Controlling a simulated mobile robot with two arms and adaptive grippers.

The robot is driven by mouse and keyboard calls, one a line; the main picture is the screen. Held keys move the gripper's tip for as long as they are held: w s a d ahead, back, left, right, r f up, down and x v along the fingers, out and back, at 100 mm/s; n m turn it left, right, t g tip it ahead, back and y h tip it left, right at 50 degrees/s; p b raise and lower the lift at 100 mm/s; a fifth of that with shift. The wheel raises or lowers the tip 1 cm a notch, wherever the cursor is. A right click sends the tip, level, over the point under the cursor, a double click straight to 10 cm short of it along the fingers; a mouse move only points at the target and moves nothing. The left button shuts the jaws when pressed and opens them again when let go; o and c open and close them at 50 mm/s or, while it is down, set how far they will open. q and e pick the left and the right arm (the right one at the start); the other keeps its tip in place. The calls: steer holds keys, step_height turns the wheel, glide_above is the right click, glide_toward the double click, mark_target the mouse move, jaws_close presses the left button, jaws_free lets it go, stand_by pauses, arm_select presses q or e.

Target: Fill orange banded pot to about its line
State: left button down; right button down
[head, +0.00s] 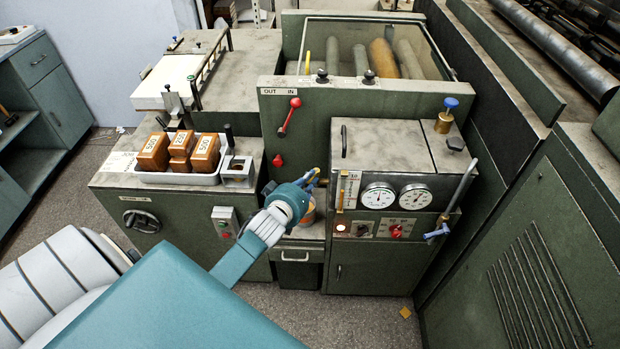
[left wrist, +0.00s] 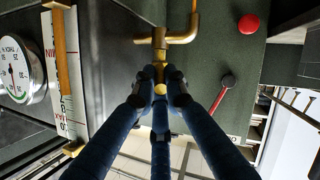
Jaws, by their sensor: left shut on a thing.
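My left gripper (head: 312,181) is at the front of the green machine. In the left wrist view its blue fingers (left wrist: 160,90) are shut on the small brass handle (left wrist: 160,73) of a brass tap (left wrist: 160,40). An orange banded pot (head: 309,213) stands under the tap area, partly hidden behind my left gripper and wrist. Its line and the level inside cannot be made out. My right gripper is not in view.
A sight gauge with a scale (head: 348,189) and two dials (head: 378,196) sit right of the tap. A red-knobbed lever (head: 289,117) is above it. A tray (head: 178,179) with brown weight blocks (head: 181,148) stands at left. A blue-handled rod (head: 437,232) is at right.

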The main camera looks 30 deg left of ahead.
arm_select(q)
steer(key=shift+w+a+r, duration=0.1)
steer(key=shift+r, duration=0.2)
steer(key=c, duration=1.9)
jaws_free()
steer(key=shift+o, duration=0.5)
steer(key=shift+f, duration=0.2)
steer(key=v, duration=1.2)
